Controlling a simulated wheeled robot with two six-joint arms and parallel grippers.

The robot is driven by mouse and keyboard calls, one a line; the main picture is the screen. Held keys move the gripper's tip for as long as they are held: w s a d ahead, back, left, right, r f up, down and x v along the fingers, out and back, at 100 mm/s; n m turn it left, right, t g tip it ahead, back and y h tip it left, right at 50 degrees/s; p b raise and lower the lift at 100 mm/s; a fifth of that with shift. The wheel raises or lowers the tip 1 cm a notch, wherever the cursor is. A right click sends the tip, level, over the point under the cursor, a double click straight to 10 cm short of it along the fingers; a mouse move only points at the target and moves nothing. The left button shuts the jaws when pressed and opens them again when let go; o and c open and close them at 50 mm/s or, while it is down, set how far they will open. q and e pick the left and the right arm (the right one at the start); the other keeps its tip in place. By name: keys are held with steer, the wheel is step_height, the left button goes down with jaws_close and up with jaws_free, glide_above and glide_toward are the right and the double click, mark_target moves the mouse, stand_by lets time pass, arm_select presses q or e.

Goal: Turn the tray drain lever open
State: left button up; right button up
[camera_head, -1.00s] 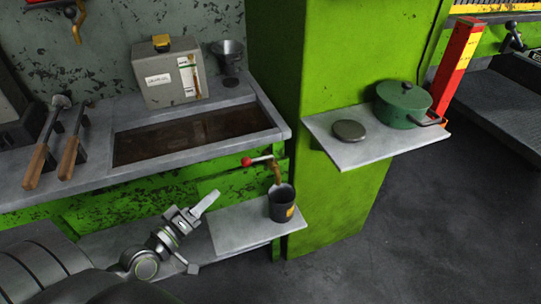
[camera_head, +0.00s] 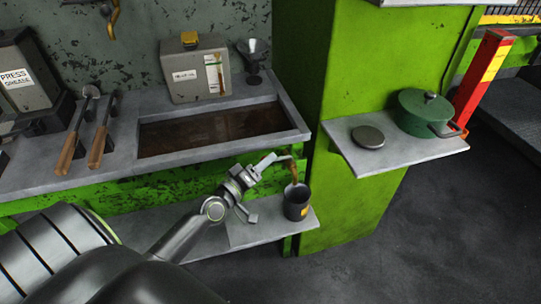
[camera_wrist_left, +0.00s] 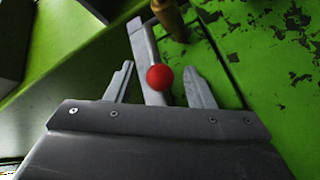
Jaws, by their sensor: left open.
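The drain lever's red ball knob (camera_wrist_left: 160,77) shows in the left wrist view between the two spread fingers of my left gripper (camera_wrist_left: 157,73), with a visible gap to the right finger. The fingers are open. In the head view my left gripper (camera_head: 268,163) is at the lever below the tray's front right corner and hides the knob. The brass drain spout (camera_head: 293,172) points down beside it and shows in the wrist view (camera_wrist_left: 169,18). The tray (camera_head: 300,131) holds dark brown liquid. My right gripper is not in view.
A dark cup (camera_head: 296,203) with a yellow label stands on a low shelf (camera_head: 262,234) under the spout. A side shelf (camera_head: 395,152) holds a green pot (camera_head: 424,113) and a round disc (camera_head: 368,137). Wooden-handled tools (camera_head: 72,150) lie left of the tray.

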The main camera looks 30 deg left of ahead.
mark_target(277, 159)
arm_select(q)
steer(key=w, duration=0.3)
steer(key=shift+w+d, duration=0.15)
steer(key=shift+d, duration=0.05)
jaws_close()
